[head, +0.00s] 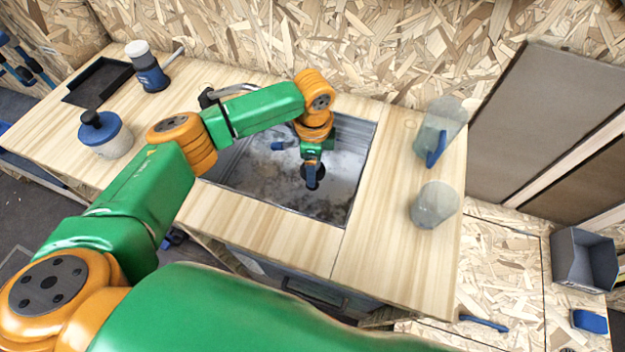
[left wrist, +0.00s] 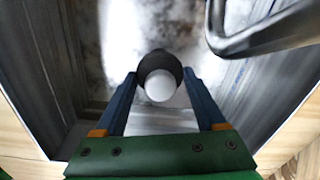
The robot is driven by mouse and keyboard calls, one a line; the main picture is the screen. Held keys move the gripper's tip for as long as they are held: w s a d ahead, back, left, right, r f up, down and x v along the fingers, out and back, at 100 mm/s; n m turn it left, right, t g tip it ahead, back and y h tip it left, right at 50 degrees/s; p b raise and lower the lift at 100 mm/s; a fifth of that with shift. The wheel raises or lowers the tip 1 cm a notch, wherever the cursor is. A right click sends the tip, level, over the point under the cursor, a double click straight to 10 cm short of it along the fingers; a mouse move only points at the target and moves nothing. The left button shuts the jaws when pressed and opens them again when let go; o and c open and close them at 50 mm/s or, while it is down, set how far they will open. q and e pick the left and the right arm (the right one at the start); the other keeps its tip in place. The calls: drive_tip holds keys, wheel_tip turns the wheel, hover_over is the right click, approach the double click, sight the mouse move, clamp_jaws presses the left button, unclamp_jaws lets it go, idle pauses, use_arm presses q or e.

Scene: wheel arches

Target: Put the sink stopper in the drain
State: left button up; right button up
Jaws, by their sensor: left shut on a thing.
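The sink (head: 235,167) is a metal basin set in the wooden counter. My left gripper (head: 312,182) reaches down into it from above. It is shut on the sink stopper, a dark round piece (head: 316,172) between the fingers. In the left wrist view the stopper (left wrist: 160,62) has a dark round body and a pale rounded top, with the blue fingers of my gripper (left wrist: 161,82) on either side. I cannot tell whether the stopper touches the sink floor. The drain is not visible. My right gripper is not in view.
A grey faucet (head: 232,91) stands behind the sink, and its spout (left wrist: 265,35) is close on the right in the left wrist view. Two clear containers (head: 437,205) (head: 440,125) stand right.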

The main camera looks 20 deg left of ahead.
use_arm(q)
wheel_tip(320, 180, down, 3)
drive_tip(key=b, duration=0.2)
drive_tip(key=shift+f+b, duration=0.2)
drive_tip(key=shift+b, duration=0.15)
drive_tip(key=shift+r+p, duration=0.35)
drive_tip(key=shift+p, duration=0.05)
drive_tip(key=shift+f, duration=0.6)
drive_tip(key=o, duration=1.3)
drive_tip(key=shift+o, duration=0.2)
wheel_tip(320, 180, up, 13)
drive_tip(key=shift+s+r, duration=0.15)
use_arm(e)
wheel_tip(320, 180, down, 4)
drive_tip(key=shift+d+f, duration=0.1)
